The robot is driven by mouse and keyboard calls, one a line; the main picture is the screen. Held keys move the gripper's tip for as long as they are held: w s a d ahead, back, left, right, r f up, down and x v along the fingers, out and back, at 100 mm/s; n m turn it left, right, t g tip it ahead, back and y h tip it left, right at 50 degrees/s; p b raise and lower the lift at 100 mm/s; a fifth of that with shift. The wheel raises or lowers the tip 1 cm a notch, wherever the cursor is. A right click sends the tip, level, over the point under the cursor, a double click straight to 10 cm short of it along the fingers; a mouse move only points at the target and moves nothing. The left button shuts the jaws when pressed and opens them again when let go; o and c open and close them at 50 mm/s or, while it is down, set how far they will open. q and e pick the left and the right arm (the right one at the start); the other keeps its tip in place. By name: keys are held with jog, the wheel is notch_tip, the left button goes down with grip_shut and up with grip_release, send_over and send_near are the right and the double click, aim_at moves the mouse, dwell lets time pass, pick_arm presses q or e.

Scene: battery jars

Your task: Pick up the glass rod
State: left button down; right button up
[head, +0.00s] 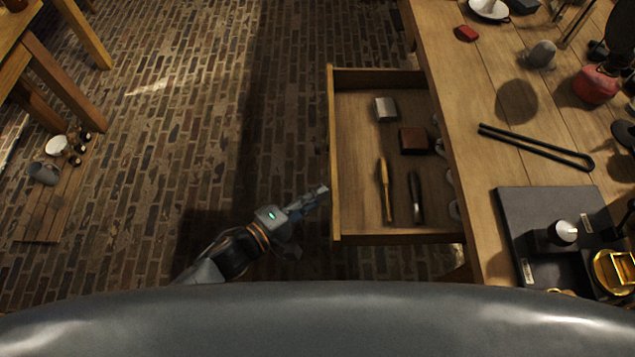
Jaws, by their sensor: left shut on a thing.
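My left gripper (318,192) is at the outer side of the front board of the open drawer (335,130). It is shut, and what it holds looks like the drawer's handle, which is mostly hidden by the fingers. I cannot pick out a glass rod in the head view. In the drawer lie a pale grey block (385,109), a brown box (413,140), a wooden-handled tool (384,188) and a dark tool (416,195). Pale rounded things show at the drawer's right end, partly under the tabletop. My right gripper is not in view.
The workbench (465,95) on the right carries black tongs (535,147), a red pot (595,86) and a dark board (510,215) with a knob. A low plank (45,215) with a grey cup (43,173) is at far left. The brick floor between is clear.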

pick_arm(q)
jog(key=s+a+r+p, duration=0.1)
jog(key=s+a+r, duration=0.6)
jog(key=a, duration=0.3)
jog(key=shift+s+a+r, duration=0.25)
jog(key=shift+s+r, duration=0.05)
jog(key=shift+s, duration=0.5)
